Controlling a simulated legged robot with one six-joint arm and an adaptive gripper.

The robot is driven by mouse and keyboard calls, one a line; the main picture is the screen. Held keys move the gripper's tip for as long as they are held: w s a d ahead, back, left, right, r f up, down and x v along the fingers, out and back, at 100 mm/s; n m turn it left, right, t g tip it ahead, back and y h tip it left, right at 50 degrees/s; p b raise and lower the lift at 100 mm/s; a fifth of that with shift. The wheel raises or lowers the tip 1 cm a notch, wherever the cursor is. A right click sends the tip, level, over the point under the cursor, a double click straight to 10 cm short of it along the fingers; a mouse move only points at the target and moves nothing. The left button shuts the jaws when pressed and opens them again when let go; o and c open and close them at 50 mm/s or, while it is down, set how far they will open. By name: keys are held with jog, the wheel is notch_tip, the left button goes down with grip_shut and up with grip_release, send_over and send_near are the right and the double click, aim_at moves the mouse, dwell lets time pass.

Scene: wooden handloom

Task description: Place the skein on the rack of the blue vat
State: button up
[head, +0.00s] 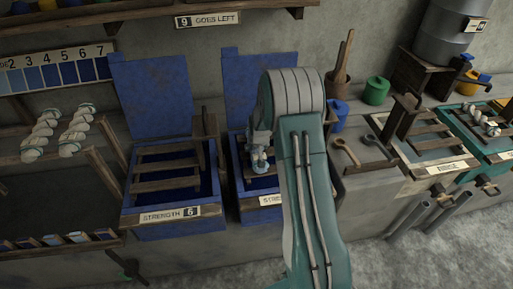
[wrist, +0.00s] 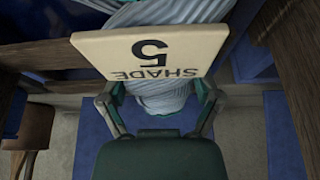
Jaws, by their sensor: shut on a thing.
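My gripper (wrist: 160,100) is shut on a pale blue-white skein (wrist: 165,97). A cream tag reading "SHADE 5" (wrist: 150,52) appears upside down in the wrist view and covers the skein's middle. In the head view my gripper (head: 260,158) is low at the right blue vat (head: 243,187), whose label is partly hidden by my arm. The vat's wooden rack is mostly hidden there. I cannot tell whether the skein touches the rack. The left blue vat (head: 180,230) has a bare slatted rack (head: 168,165) and a label reading "STRENGTH 6".
Pale skeins (head: 72,132) hang on a wooden stand at the left. A shade chart (head: 55,72) and a "9 GOES LEFT" sign (head: 207,20) are on the wall. A wooden ladle (head: 346,151), a green pot (head: 376,91) and a teal vat (head: 468,118) stand to the right.

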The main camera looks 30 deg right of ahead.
jog(key=o, duration=1)
jog(key=shift+f, duration=0.1)
jog(key=shift+d, duration=0.1)
jog(key=v, duration=1.2)
jog(key=s+a+r+n+t, duration=0.1)
jog(key=s+a+r, duration=0.5)
jog(key=s+r, duration=0.35)
jog(key=s+a+r+n, duration=0.1)
jog(key=s+a+r, duration=0.6)
jog(key=s+r, duration=0.25)
jog(key=shift+n+y, duration=0.6)
jog(key=shift+n, duration=0.1)
jog(key=s+a, duration=0.1)
jog(key=s, duration=0.2)
jog(key=s+a, duration=0.1)
jog(key=s, duration=0.3)
jog(key=s+a, duration=0.1)
jog(key=s, duration=0.2)
jog(key=shift+s+r, duration=0.4)
